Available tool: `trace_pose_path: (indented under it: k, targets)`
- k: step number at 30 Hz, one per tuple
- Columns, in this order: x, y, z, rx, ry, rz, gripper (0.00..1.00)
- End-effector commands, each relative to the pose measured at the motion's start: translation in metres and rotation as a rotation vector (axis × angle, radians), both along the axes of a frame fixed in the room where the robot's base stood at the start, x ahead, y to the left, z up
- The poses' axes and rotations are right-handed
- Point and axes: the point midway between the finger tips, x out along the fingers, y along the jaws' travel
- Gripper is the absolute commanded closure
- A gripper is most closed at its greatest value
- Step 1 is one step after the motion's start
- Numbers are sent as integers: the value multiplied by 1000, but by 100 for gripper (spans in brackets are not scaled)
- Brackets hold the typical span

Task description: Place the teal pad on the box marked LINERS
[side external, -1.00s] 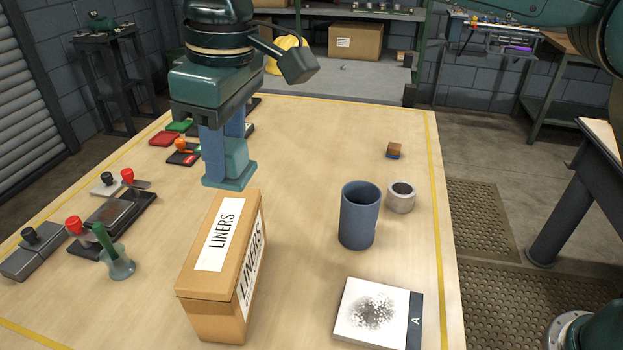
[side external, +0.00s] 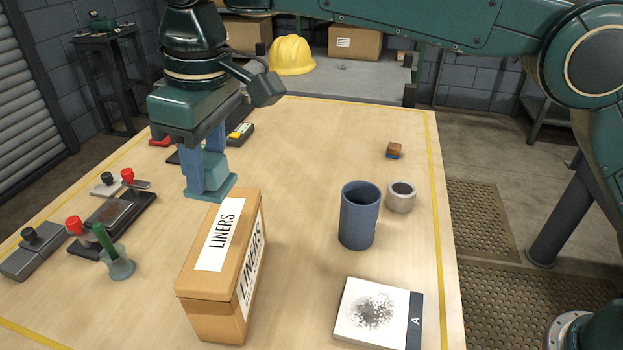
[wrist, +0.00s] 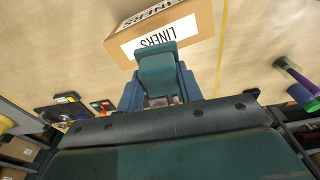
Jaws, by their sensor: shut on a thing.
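The box marked LINERS (side external: 190,281) is a tan carton standing on the table, with a white label on its top and side. My gripper (side external: 205,165) is shut on the teal pad (side external: 222,184), a flat plate with a block grip between the blue fingers. In the side view the pad is at the far end of the box top and overlaps its far left corner; whether it touches cannot be told. In the wrist view the teal pad (wrist: 157,66) covers part of the label on the box (wrist: 205,18).
The table between box and cup is clear.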

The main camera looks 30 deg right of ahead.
Motion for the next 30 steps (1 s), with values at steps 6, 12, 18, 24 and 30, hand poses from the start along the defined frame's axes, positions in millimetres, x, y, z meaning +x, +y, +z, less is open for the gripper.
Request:
trace_pose_path:
  k: [6,12,18,24,30]
  targets:
    - [-1,0,-21,-1,1,1,91]
    - [0,0,-37,0,0,0,91]
    - [0,0,-39,1,-1,0,91]
    - [0,0,-53,-1,1,0,91]
    - [0,0,-71,1,-1,0,91]
